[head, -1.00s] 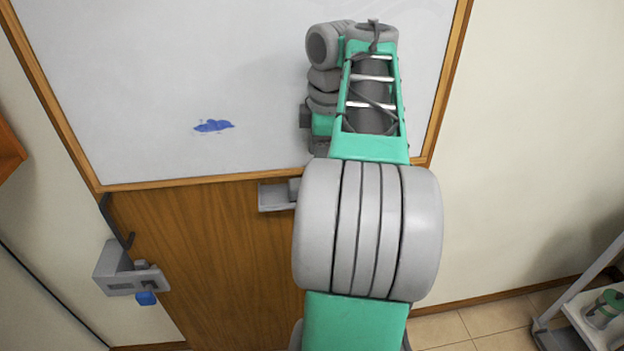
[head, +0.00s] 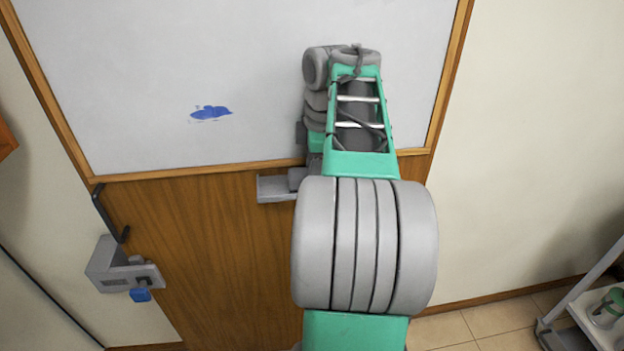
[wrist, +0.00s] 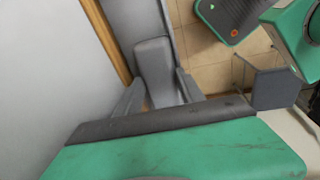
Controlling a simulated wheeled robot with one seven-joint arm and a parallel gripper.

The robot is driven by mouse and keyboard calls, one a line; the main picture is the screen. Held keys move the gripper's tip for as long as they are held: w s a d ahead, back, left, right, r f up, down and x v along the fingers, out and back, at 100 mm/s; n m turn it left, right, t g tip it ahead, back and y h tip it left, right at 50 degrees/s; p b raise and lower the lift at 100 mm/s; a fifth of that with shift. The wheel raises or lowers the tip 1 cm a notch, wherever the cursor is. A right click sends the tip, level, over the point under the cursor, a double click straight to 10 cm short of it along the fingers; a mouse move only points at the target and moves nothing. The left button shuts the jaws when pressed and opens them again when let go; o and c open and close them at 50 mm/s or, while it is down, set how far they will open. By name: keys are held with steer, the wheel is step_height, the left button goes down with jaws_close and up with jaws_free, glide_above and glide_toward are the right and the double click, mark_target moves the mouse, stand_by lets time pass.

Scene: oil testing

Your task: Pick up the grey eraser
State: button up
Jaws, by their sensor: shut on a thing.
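The grey eraser (wrist: 155,70) shows in the wrist view as a rounded grey block over the grey tray (wrist: 133,16). My gripper (wrist: 158,92) is shut on it, with one grey finger on each side. I cannot tell whether the eraser still touches the tray. In the head view the tray (head: 276,189) juts out just below the whiteboard's bottom edge, and a small grey part of the eraser (head: 297,178) shows at its right end. My arm hides the gripper and the rest of the eraser there.
The whiteboard (head: 250,60) bears a blue mark (head: 210,113). A grey holder (head: 112,265) with a blue piece (head: 140,295) is at the lower left, below a black hook (head: 108,212). A trolley (head: 580,322) stands at the lower right.

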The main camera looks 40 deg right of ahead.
steer(key=c, duration=0.6)
steer(key=shift+o, duration=0.2)
steer(key=shift+r, duration=0.3)
jaws_close()
step_height(320, 180, up, 3)
steer(key=shift+d+f+p, duration=0.1)
steer(key=shift+f+p, duration=0.05)
steer(key=shift+p, duration=0.65)
steer(key=s+a+r+p, duration=0.4)
steer(key=s+r+p, duration=0.3)
steer(key=s, duration=0.6)
step_height(320, 180, up, 3)
steer(key=shift+s+f, duration=0.15)
steer(key=shift+s, duration=0.15)
